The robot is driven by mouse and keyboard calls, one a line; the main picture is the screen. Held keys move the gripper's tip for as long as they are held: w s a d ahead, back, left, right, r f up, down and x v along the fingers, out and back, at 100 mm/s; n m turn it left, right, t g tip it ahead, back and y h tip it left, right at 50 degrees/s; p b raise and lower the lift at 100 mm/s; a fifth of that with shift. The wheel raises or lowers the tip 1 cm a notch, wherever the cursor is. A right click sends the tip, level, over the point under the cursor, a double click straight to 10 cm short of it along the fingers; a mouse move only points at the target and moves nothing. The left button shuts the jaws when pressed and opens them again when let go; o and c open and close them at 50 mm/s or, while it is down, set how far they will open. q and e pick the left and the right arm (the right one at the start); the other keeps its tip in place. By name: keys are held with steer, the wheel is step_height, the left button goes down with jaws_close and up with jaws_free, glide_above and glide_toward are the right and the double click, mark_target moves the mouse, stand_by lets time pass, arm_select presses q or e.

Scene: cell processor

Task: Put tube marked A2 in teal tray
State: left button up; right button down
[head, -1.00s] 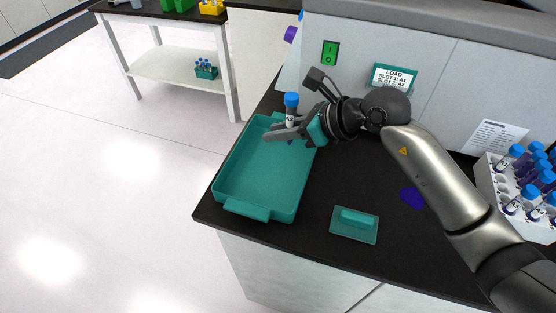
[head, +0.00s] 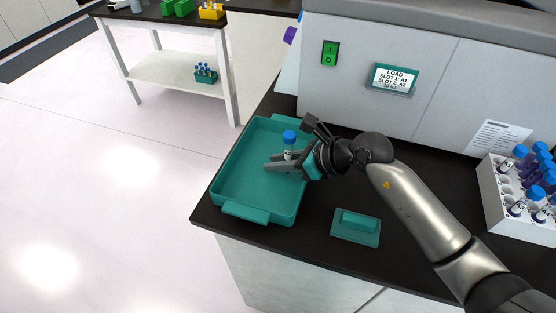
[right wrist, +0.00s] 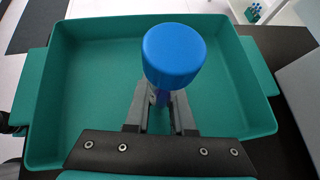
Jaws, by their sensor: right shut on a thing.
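The teal tray (head: 257,186) lies on the dark counter near its left edge. It looks empty apart from what I hold over it. My right gripper (head: 283,163) is shut on a blue-capped tube (head: 289,143) and holds it upright, over the right part of the tray. In the right wrist view the tube's blue cap (right wrist: 173,56) stands between the fingers (right wrist: 160,115), with the tray floor (right wrist: 90,85) around it. The label on the tube is too small to read. My left gripper is not in view.
A white rack (head: 497,200) with several blue-capped tubes stands at the right. The machine's front panel (head: 440,90) with a load sign (head: 394,78) rises behind the counter.

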steer(key=c, duration=0.8)
jaws_free()
steer(key=shift+f, duration=0.15)
steer(key=shift+o, duration=0.2)
steer(key=shift+r, duration=0.25)
steer(key=p+v, duration=0.1)
steer(key=v, duration=1.1)
